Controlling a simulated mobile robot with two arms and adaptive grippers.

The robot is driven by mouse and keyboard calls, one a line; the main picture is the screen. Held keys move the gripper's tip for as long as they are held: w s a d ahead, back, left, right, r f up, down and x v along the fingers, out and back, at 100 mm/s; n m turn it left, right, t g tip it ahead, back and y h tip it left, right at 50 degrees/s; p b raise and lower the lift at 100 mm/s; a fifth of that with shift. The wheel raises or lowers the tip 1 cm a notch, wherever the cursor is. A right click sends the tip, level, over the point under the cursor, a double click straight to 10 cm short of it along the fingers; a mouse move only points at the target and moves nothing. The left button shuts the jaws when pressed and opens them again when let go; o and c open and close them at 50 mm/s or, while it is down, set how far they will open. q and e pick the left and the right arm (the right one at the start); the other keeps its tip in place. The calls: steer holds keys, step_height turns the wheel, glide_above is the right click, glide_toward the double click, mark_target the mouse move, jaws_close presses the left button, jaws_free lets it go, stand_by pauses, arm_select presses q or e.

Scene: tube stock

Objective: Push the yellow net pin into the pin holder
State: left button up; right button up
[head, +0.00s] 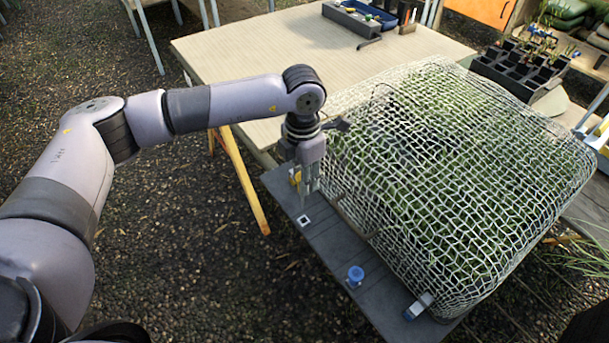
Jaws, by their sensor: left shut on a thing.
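The yellow net pin (295,176) shows as a small patch of yellow at the left side of my left gripper (308,196). My left gripper points down over the far end of the grey board and is shut on the yellow net pin. The fingers hide most of the pin. I cannot make out the pin holder clearly behind the gripper, or whether the pin touches it. A blue pin (355,276) stands on the board nearer to me. A pale block with a blue end (417,307) sits at the net's near corner. My right gripper is out of view.
A white net (450,170) covers green plants beside the grey board (333,250). A black-and-white square marker (304,221) lies on the board below the gripper. A wooden table (240,60) stands behind, with a black pot tray (520,70) at right. Gravel lies left.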

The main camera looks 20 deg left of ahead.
arm_select(q)
step_height(320, 180, down, 5)
steer(key=shift+r+b, duration=0.1)
steer(key=shift+b, duration=1.15)
steer(key=shift+f+b, duration=0.5)
steer(key=shift+f, duration=0.1)
steer(key=shift+d+r, duration=0.1)
steer(key=shift+r, duration=0.1)
steer(key=shift+f+b, duration=0.25)
steer(key=shift+b, duration=0.45)
steer(key=shift+f+b, duration=0.9)
steer(key=shift+b, duration=0.05)
stand_by(1.0)
steer(key=shift+f+b, duration=1.1)
steer(key=shift+f, duration=0.2)
steer(key=shift+f, duration=0.3)
steer(key=o, duration=1)
steer(key=shift+s+f, duration=0.1)
steer(key=shift+s, duration=0.05)
steer(key=shift+o, duration=0.4)
